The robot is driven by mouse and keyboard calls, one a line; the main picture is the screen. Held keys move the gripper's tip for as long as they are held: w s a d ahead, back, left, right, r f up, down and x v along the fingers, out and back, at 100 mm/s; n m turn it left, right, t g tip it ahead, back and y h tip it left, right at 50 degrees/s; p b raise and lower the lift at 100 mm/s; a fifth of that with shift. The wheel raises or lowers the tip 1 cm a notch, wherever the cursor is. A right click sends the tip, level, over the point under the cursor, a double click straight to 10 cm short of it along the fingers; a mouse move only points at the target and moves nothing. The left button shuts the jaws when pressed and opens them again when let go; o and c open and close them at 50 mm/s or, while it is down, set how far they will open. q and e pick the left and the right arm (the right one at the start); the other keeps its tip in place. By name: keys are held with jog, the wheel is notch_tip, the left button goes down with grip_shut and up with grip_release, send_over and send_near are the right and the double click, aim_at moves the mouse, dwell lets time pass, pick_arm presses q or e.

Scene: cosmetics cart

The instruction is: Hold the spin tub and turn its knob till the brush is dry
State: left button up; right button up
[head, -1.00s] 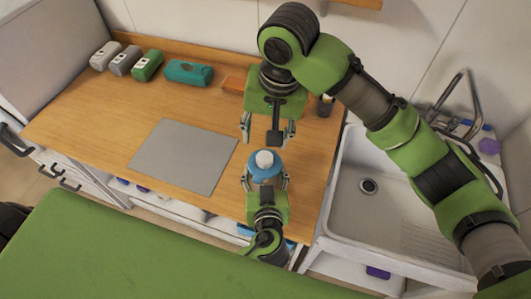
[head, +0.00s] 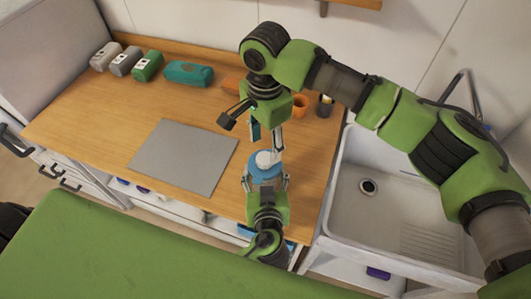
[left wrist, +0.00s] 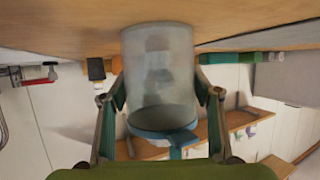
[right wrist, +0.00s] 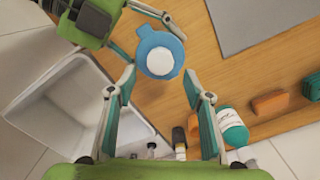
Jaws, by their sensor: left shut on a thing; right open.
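The spin tub (head: 265,173) has a blue lid with a round white knob (head: 264,159) on top. It is upright near the table's front right edge. My left gripper (head: 266,183) is shut around it from the front. In the left wrist view the clear tub body (left wrist: 158,75) is between the fingers, with a blurred shape inside that may be the brush. My right gripper (head: 267,142) is above the tub and open. In the right wrist view the knob (right wrist: 160,61) is just beyond and between the open fingertips, apart from them.
A grey mat (head: 184,157) lies to the left on the wooden table. A sink (head: 390,205) is at the right. A teal case (head: 189,73) and several boxes line the back left.

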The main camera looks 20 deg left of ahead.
aim_at(266, 157)
notch_tip(266, 157, down, 5)
jog(key=shift+f, duration=0.1)
dwell(0.3)
jog(key=c, duration=1.1)
